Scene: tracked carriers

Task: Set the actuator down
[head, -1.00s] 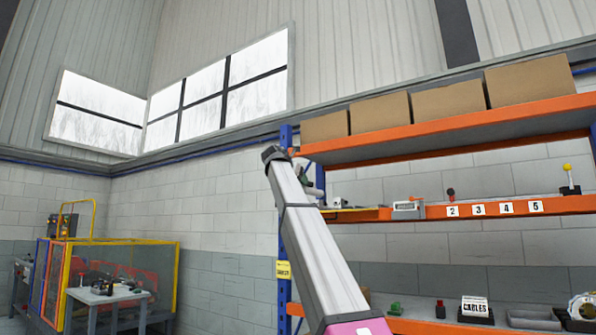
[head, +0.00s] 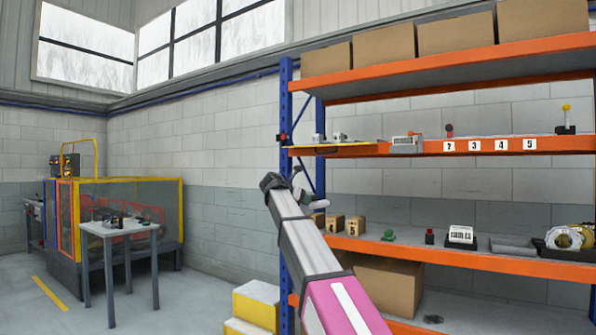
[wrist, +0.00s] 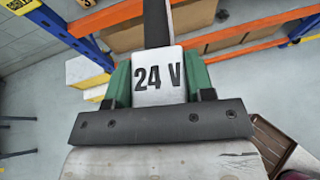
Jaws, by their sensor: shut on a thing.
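My gripper (wrist: 158,82) is shut on the actuator, a pale block (wrist: 160,90) marked "24 V" with a dark bar running away from it, in the wrist view. The green fingers press on both sides of the block. In the head view my gripper (head: 301,190) is in front of the left end of the orange shelving, just above the level of its lower shelf (head: 460,258). A pale piece of the actuator (head: 316,203) shows there; the rest is hidden behind my arm. It is held in the air.
Numbered boxes (head: 354,226), a green item (head: 388,236) and a "CABLES" holder (head: 460,235) stand on the lower shelf. The middle shelf (head: 400,148) carries labels 2 to 5 and several devices. A blue post (head: 284,130) edges the rack. A grey table (head: 117,230) stands left.

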